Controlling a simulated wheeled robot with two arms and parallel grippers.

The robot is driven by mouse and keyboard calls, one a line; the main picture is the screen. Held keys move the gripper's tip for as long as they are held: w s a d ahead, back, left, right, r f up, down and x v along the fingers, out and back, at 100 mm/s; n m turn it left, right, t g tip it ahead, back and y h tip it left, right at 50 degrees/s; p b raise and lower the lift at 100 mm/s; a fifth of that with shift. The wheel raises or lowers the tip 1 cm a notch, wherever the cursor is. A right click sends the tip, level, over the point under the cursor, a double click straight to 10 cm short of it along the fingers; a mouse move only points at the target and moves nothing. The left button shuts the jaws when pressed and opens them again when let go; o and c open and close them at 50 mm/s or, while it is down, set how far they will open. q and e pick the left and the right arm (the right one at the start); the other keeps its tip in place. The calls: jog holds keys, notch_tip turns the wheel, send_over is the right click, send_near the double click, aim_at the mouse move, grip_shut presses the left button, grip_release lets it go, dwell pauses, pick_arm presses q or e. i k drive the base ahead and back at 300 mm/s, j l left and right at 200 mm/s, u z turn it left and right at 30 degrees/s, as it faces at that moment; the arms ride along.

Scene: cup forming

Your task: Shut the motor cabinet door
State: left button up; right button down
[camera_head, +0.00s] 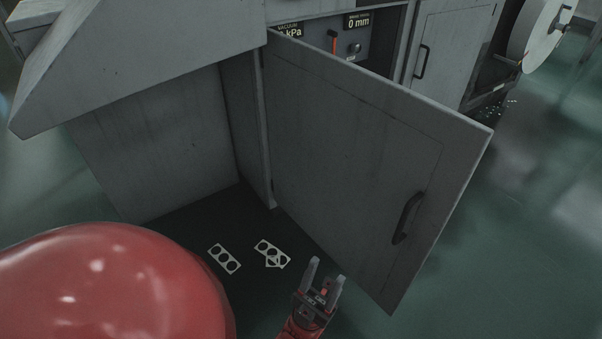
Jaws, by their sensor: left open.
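The motor cabinet door (350,150) is a large grey panel, standing open. Its left edge is at the cabinet frame and its free edge swings out toward the lower right. A dark bar handle (407,218) is on the door face near the free edge. My left gripper (326,272) is open and empty at the bottom middle. In the picture it lies below the door's lower edge and left of the handle; I see no clear contact with the door. My right gripper is not in view.
Punched strips (225,259) and (271,253) lie on the dark floor left of my gripper. A control panel (345,45) with readouts and a red lever is behind the door. Another grey door (445,55) is shut at the upper right. Floor right of the door is clear.

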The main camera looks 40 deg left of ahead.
aim_at(372, 168)
jog(key=i+j+u, duration=0.15)
jog(key=u, duration=0.25)
jog(key=i+j+u, duration=0.1)
jog(key=i+u, duration=0.15)
jog(key=u, duration=0.2)
